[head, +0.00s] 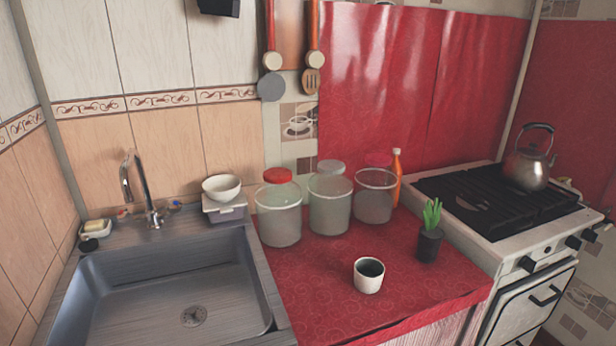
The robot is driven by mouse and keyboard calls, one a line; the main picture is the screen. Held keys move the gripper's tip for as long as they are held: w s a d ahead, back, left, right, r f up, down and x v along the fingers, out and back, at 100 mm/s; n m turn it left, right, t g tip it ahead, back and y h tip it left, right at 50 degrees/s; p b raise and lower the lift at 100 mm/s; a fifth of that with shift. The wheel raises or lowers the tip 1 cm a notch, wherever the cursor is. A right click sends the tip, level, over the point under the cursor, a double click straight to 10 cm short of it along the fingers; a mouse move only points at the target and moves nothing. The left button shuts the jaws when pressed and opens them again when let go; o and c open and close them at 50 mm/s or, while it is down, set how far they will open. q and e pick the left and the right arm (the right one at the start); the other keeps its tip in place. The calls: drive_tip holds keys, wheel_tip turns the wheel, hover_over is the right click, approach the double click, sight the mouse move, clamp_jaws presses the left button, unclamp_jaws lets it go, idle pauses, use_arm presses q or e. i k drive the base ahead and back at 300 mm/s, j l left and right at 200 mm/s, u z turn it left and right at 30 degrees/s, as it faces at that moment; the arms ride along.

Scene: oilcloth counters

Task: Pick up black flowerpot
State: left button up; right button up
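The black flowerpot (429,247) stands upright on the red oilcloth counter (330,299), near its right edge beside the stove. A green plant (432,214) with upright leaves grows out of it. Neither of my grippers shows in the head view, so nothing is seen touching the pot.
A white cup (368,276) stands left of the pot, nearer the front. Glass jars (329,205) and an orange bottle (396,175) stand behind. The stove (500,205) with a kettle (528,165) is at right, the sink (165,290) at left. The counter's front left is clear.

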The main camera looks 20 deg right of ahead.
sight(430, 237)
drive_tip(key=z, duration=1.25)
